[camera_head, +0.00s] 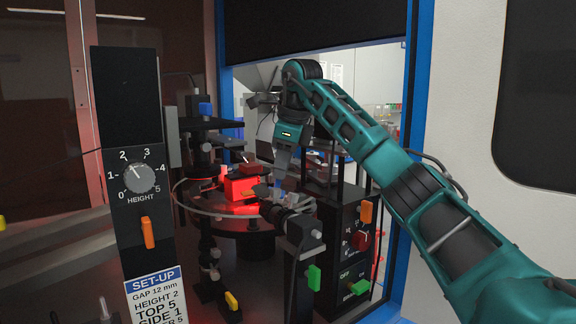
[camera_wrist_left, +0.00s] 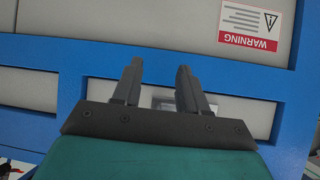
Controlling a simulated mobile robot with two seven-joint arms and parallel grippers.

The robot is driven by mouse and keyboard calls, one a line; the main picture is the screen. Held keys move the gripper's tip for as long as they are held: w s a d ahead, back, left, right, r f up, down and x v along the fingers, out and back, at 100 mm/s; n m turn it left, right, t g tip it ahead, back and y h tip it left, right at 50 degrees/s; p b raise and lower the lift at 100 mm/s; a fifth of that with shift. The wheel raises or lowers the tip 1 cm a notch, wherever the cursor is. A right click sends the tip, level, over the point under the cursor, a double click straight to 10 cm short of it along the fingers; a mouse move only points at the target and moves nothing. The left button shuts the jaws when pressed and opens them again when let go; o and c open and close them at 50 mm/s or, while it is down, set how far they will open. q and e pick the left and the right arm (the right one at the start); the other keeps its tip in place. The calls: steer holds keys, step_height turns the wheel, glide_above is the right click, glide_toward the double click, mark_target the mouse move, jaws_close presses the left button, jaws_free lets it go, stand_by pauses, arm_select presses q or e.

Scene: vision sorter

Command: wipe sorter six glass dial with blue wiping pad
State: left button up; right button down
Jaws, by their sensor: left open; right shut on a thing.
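The glass dial (camera_head: 228,224) is a round, dark disc inside the machine, lit red near its middle. My right gripper (camera_head: 279,181) reaches down over the dial's right part and is shut on the blue wiping pad (camera_head: 278,194). Only a small bluish part of the pad shows below the fingers. I cannot tell whether the pad touches the glass. My left gripper (camera_wrist_left: 158,75) is open and empty in the left wrist view, in front of a blue frame. It is not in the head view.
A black camera (camera_head: 294,222) and red-lit block (camera_head: 244,188) crowd the dial. A post with a height knob (camera_head: 139,178) stands at the left. A black control box (camera_head: 345,245) stands at the right. The blue door frame (camera_head: 418,90) borders my right arm. A warning label (camera_wrist_left: 249,25) shows.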

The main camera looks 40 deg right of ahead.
steer(key=shift+w+a, duration=0.15)
steer(key=shift+a, duration=0.2)
steer(key=shift+s+b, duration=0.95)
steer(key=shift+s, duration=2)
steer(key=w+p, duration=0.2)
steer(key=w, duration=0.4)
steer(key=shift+a, duration=0.4)
steer(key=shift+r, duration=0.1)
